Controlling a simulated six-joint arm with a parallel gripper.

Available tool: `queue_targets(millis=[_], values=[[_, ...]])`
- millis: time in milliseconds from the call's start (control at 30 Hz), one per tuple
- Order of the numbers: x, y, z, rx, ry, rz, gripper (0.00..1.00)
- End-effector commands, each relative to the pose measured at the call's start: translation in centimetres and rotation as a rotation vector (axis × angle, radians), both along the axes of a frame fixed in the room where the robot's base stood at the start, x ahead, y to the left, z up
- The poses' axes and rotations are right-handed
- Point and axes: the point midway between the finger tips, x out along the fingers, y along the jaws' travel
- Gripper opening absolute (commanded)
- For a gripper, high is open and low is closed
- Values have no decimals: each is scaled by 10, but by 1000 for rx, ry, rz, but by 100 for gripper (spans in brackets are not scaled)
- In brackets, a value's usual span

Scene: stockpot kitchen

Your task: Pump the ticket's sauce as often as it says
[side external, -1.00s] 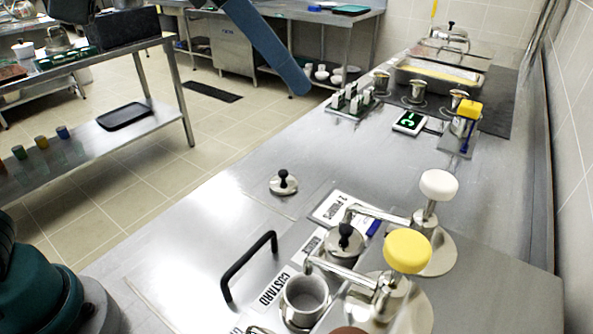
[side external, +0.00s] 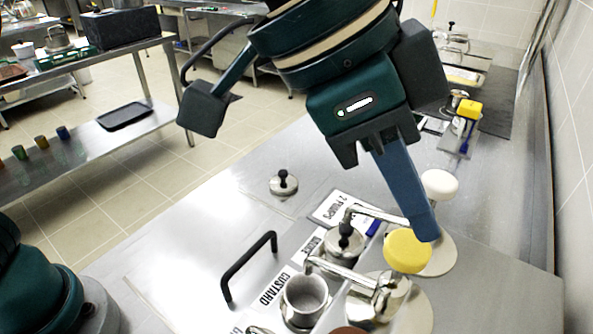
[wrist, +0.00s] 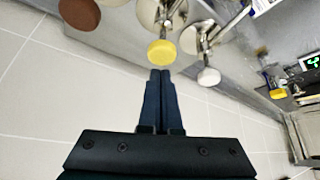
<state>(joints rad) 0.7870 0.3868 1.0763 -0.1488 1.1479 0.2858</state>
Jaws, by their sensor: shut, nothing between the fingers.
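The yellow pump head (side external: 406,252) tops a metal pump whose spout reaches over an open metal pot (side external: 305,298). A label reading CUSTARD (side external: 272,288) lies beside that pot. The white pump head (side external: 440,184) stands behind it; a brown one (wrist: 80,14) shows in the wrist view. A card reading 2 PUMPS (side external: 336,207) lies by the pots; its other text is unreadable. My gripper (side external: 428,238) is shut and empty, its tips close to the yellow head. In the wrist view the tips (wrist: 160,74) point at the yellow head (wrist: 161,52); contact cannot be told.
A lidded pot (side external: 345,243) sits under the white pump's spout. A black handle (side external: 248,266) rises from the counter, and a loose lid (side external: 284,183) lies farther back. A green-lit display (wrist: 311,62) stands at the right. The tiled wall borders the counter's right side.

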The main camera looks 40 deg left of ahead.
Motion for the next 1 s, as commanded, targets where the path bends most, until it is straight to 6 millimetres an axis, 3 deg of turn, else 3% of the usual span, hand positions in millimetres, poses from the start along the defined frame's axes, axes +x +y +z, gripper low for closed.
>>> queue_targets(millis=[467,1000], values=[[0,1,-5,0,0,1,0],[0,1,-25,1,1,1,0]])
